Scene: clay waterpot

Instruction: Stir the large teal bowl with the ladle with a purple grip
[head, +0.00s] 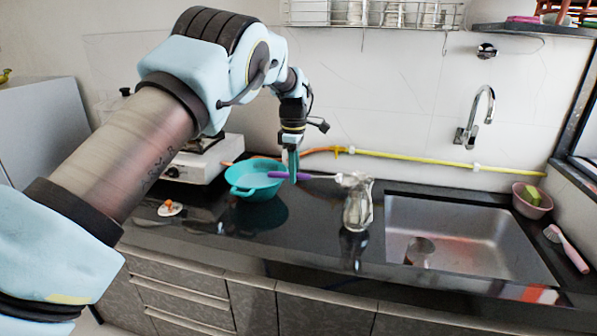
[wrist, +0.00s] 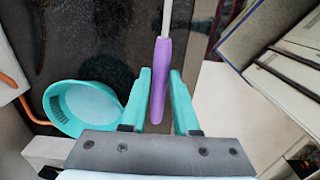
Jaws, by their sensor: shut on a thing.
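The large teal bowl (head: 257,192) sits on the dark counter beside the stove; its pale inside and rim show at the left of the wrist view (wrist: 88,104). My gripper (head: 292,178) is shut on the ladle's purple grip (wrist: 161,82), which lies between its teal fingers. In the head view the purple grip (head: 277,174) shows at the bowl's right rim, and the pale shaft (head: 322,176) runs level to the right, towards a clear jug. I cannot tell the ladle's head apart from the jug's top.
The clear jug (head: 357,208) stands right of the bowl, before the steel sink (head: 455,235). A white stove (head: 203,160) is behind left, with a yellow-orange hose (head: 410,157) along the wall. A pink bowl (head: 532,203) and a brush (head: 567,250) are at the far right.

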